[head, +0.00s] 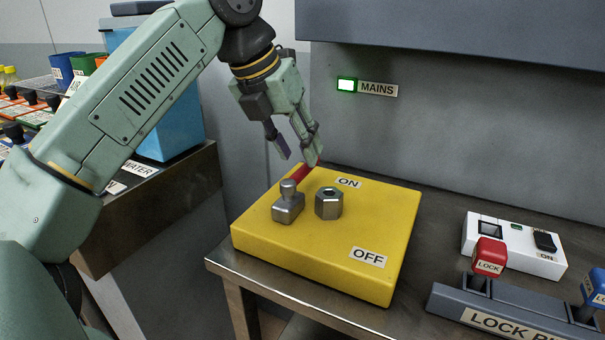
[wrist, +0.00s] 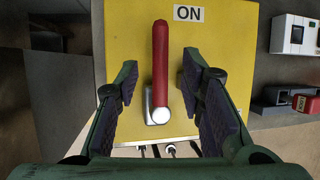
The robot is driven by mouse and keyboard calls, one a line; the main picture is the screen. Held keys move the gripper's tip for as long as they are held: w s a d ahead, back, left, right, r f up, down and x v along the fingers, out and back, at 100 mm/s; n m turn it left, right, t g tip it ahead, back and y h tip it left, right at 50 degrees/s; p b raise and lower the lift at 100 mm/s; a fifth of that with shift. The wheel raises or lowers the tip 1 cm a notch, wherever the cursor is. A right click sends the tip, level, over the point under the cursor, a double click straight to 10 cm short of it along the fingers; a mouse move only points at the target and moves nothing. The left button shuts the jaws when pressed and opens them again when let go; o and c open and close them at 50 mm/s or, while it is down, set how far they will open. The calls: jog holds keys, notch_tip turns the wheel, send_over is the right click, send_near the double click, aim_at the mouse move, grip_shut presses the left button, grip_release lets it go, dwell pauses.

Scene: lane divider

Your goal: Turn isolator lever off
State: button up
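The isolator is a yellow box (head: 392,225) on a bench. It has an ON label (head: 349,182) at its back and an OFF label (head: 367,258) at its front right. The lever's red handle (head: 304,173) rises from a grey metal pivot block (head: 288,209) and points towards the ON side. My gripper (head: 300,160) is at the handle's upper end, pointing down, and partly hides it. In the wrist view my gripper's fingers are open, one on each side of the red handle (wrist: 161,60), with gaps on both sides.
A grey hex post (head: 329,204) stands on the box beside the pivot. A lit green lamp (head: 347,85) sits by the MAINS label on the wall. A white device (head: 513,246) and a rack with a red LOCK block (head: 489,256) are at right. A blue container (head: 170,110) stands at left.

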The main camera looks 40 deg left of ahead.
aim_at(305, 164)
jog(key=b+x, duration=0.1)
jog(key=x, duration=0.2)
jog(key=shift+w, duration=0.1)
jog(key=shift+c, duration=0.2)
grip_shut()
dwell(0.6)
